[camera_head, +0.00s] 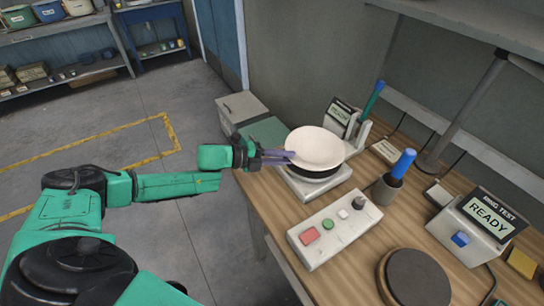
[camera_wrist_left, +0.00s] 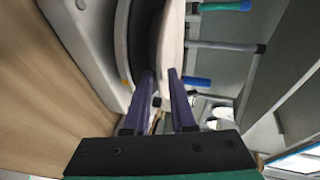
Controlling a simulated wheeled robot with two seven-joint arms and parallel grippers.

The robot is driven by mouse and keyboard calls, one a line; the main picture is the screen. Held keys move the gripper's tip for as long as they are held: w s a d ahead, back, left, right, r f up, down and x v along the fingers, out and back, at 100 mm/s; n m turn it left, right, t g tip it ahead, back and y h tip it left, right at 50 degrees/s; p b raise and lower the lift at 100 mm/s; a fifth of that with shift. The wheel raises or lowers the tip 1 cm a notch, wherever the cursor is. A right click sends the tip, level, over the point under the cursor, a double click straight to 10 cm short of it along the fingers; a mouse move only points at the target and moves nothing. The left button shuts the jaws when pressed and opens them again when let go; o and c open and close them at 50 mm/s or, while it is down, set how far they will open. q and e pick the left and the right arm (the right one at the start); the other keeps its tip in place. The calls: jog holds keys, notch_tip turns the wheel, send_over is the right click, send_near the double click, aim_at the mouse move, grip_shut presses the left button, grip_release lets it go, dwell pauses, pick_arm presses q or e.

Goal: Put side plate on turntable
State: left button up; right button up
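The side plate (camera_head: 316,146) is a round cream plate, lying nearly level over a dark round disc (camera_head: 318,174) on a white base (camera_head: 296,189), which looks like the turntable. My left gripper (camera_head: 278,156) reaches in from the left with its purple fingers at the plate's near-left rim. In the left wrist view, the rim of the plate (camera_wrist_left: 171,40) sits between the two fingers (camera_wrist_left: 162,85), one on each side. A narrow gap shows between plate and disc (camera_wrist_left: 123,40); contact farther in is hidden. My right gripper is not in view.
A control box (camera_head: 333,228) with a red button stands in front. A grey cup with a blue-handled tool (camera_head: 400,165) is to the right. A ring test display (camera_head: 485,222) and a separate dark disc (camera_head: 418,278) are farther right. A green-handled tool (camera_head: 371,98) stands behind the plate.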

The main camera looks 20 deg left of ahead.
pick_arm(q)
jog(key=b+v, duration=0.3)
jog(key=v, duration=0.8)
jog(key=shift+s, duration=0.15)
